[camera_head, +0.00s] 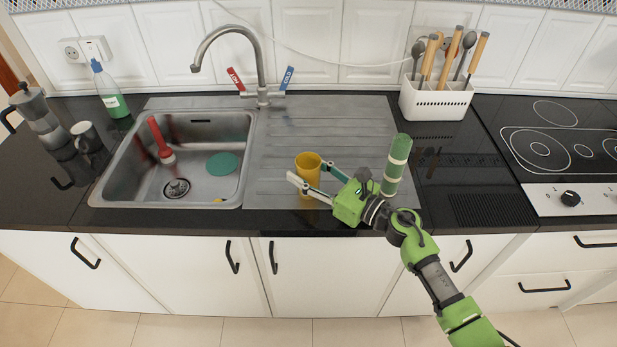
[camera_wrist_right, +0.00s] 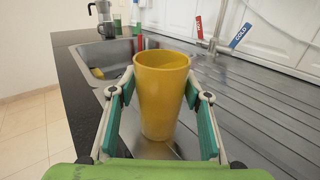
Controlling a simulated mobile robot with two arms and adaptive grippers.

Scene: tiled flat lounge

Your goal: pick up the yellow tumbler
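The yellow tumbler (camera_head: 308,164) stands upright on the steel drainboard, near its front edge, right of the sink basin. My right gripper (camera_head: 308,182) reaches in from the right at low height, its two fingers on either side of the tumbler. In the right wrist view the tumbler (camera_wrist_right: 162,95) is between the green-padded fingers (camera_wrist_right: 161,80), and the fingertips are close beside its sides. The fingers look spread; firm contact cannot be made out. One finger hides part of the tumbler's lower body in the head view. My left gripper is not in view.
A green, cream-banded cylinder (camera_head: 396,165) stands just beyond my right gripper. The tap (camera_head: 262,70) rises behind the sink basin (camera_head: 222,190), which holds a red-handled brush (camera_head: 160,138). A white utensil holder (camera_head: 436,101) stands at the back; the hob (camera_head: 560,145) is at right.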

